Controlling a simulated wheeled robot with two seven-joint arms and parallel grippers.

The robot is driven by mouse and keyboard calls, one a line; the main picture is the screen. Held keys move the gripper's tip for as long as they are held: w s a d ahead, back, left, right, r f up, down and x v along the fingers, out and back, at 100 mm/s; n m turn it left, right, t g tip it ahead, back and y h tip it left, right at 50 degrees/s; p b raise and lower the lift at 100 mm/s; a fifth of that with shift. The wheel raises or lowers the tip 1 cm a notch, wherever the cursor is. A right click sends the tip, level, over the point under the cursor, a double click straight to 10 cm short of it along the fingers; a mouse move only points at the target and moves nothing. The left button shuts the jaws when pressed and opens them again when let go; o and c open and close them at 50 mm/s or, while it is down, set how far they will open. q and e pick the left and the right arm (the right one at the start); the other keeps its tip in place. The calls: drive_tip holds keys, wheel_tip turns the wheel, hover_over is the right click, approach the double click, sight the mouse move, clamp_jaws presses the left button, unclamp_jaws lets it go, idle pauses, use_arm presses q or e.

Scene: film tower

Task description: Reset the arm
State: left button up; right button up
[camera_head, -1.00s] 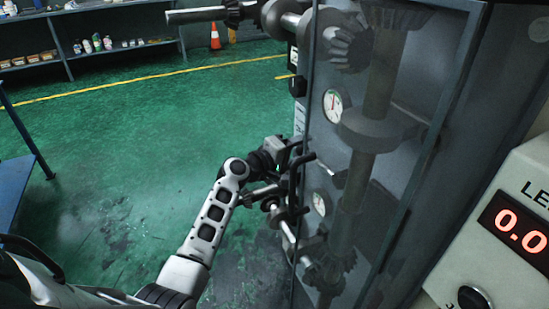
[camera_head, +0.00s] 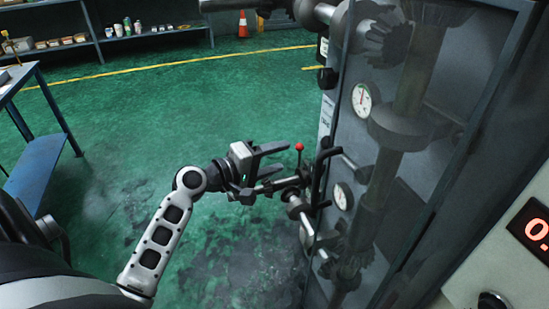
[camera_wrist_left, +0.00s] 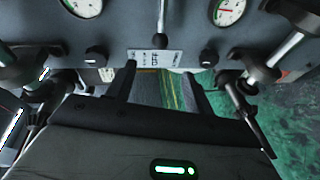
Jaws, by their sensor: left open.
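My left gripper (camera_head: 289,166) reaches in from the lower left in the head view. Its two dark fingers are apart, with nothing seen between them, just left of the machine's lower front. In the left wrist view, its fingers (camera_wrist_left: 161,90) also stand apart and point toward the machine panel (camera_wrist_left: 60,52). A lever with a red knob (camera_head: 299,147) stands close to the fingertips. A black handle (camera_head: 323,172) is just right of it. Whether the gripper touches any of these is unclear. My right gripper is out of view.
The grey machine cabinet (camera_head: 329,108) with gauges (camera_head: 362,98), shafts and gears fills the right side. A display box (camera_head: 505,255) is at the lower right. A blue-legged table (camera_head: 38,165) is at left; shelves and an orange cone (camera_head: 243,25) are behind. Green floor (camera_head: 130,140) lies open between.

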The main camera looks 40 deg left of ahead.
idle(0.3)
use_arm(q)
drive_tip(key=s+d+f+m+g+y+p, duration=0.1)
drive_tip(key=s+d+f+m+g+p, duration=0.1)
drive_tip(key=s+d+f+m, duration=0.3)
drive_tip(key=s+d+f+m+g+y+p, duration=0.1)
drive_tip(key=s+d+f+m+g+p, duration=0.1)
drive_tip(key=s+d+f+m, duration=0.3)
drive_tip(key=s+d+m+p, duration=0.1)
drive_tip(key=s+d+m, duration=0.3)
drive_tip(key=s+d, duration=0.3)
drive_tip(key=shift+s+g, duration=0.3)
drive_tip(key=shift+s, duration=0.2)
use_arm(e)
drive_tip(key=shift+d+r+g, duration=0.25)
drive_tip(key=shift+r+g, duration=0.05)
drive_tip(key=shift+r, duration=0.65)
